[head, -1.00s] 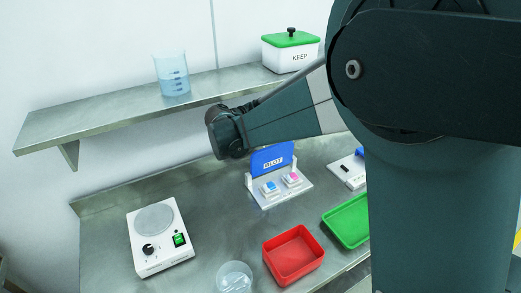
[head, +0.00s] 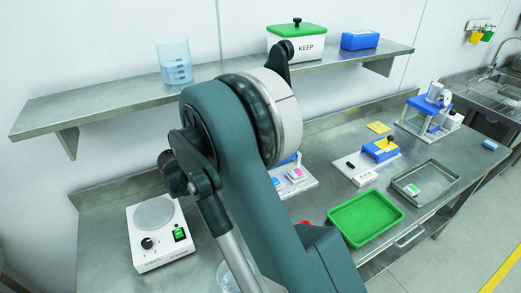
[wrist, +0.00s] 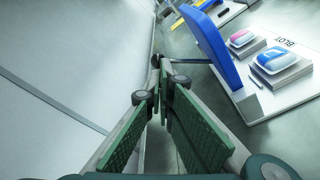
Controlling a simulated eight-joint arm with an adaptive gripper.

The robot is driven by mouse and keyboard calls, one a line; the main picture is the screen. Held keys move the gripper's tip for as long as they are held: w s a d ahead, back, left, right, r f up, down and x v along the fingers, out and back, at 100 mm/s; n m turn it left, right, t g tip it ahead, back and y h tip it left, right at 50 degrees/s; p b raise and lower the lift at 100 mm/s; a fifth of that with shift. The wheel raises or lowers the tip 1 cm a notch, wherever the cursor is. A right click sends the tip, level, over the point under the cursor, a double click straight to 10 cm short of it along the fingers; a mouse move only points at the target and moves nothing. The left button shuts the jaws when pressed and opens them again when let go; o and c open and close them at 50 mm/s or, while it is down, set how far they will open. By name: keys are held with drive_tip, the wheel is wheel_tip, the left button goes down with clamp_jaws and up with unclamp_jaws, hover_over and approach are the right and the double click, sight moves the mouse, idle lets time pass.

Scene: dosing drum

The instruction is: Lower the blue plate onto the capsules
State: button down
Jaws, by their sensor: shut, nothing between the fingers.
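The blue plate (wrist: 208,42) stands upright at the edge of its white base (wrist: 262,103), which is marked BLOT. In the head view only a sliver of the plate (head: 289,160) shows past my arm. The pink capsule (wrist: 241,37) and the blue capsule (wrist: 272,60) sit on grey blocks on the base, uncovered. The head view also shows the pink capsule (head: 297,174) and part of the blue capsule (head: 276,182). My gripper (wrist: 158,65) is shut and empty, left of the plate in the wrist view, on the side away from the capsules, and apart from it.
The wall (wrist: 60,70) lies close on the gripper's other side. A shelf (head: 110,100) with a beaker (head: 173,62) and the KEEP box (head: 297,45) runs above. A hotplate (head: 157,235) stands left; a green tray (head: 365,218) lies right. My arm hides most of the red tray.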

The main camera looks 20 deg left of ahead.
drive_tip(key=f, duration=0.1)
drive_tip(key=a+f, duration=0.1)
drive_tip(key=f, duration=0.1)
drive_tip(key=s+f, duration=0.1)
drive_tip(key=shift+a+f+b, duration=0.2)
drive_tip(key=shift+b, duration=0.1)
drive_tip(key=shift+d, duration=0.15)
drive_tip(key=shift+b+x, duration=0.95)
drive_tip(key=shift+x, duration=3.95)
drive_tip(key=shift+r, duration=0.2)
